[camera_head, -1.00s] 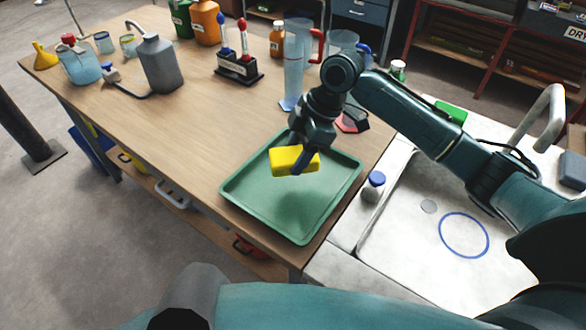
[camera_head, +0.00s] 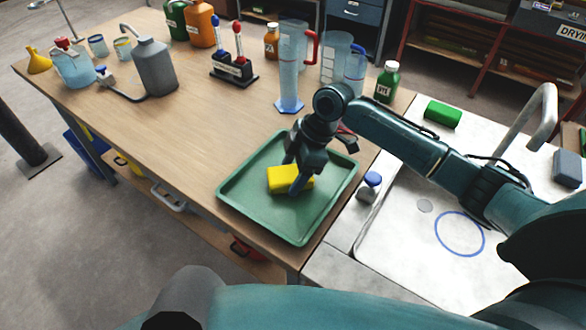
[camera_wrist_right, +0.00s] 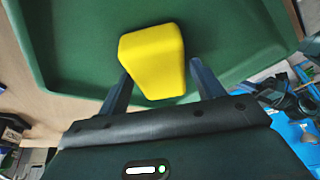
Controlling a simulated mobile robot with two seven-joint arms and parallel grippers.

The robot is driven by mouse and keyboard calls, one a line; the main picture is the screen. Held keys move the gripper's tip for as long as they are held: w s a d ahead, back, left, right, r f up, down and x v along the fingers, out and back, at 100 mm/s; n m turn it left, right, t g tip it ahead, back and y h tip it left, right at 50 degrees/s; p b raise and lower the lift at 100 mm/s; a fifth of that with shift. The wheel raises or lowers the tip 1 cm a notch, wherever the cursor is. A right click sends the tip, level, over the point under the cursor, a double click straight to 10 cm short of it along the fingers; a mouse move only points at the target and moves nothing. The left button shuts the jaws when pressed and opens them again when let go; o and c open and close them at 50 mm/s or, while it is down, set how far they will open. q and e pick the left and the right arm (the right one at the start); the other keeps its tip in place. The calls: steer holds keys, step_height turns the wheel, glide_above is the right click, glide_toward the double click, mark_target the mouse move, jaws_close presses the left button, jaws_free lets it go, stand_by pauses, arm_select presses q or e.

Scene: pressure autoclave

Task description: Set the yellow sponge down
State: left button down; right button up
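The yellow sponge (camera_head: 284,179) is at the middle of the green tray (camera_head: 252,222), low over its floor or touching it. I cannot tell a gap beneath it. My right gripper (camera_head: 294,181) points down, with its fingers at the sponge's sides. In the right wrist view the sponge (camera_wrist_right: 155,62) lies between the two fingers of the right gripper (camera_wrist_right: 160,68). The tray's green floor (camera_wrist_right: 80,60) shows behind the sponge. My left gripper is out of view.
The tray lies at the near corner of the wooden table (camera_head: 190,130). A small blue-capped bottle (camera_head: 369,187) stands right of the tray, beside the sink (camera_head: 400,230).

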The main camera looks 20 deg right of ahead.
steer(key=shift+o, duration=0.7)
steer(key=shift+r, duration=0.1)
steer(key=shift+r, duration=0.2)
steer(key=v, duration=1.1)
steer(key=shift+d+r, duration=0.15)
steer(key=shift+r, duration=0.25)
steer(key=shift+f, duration=0.1)
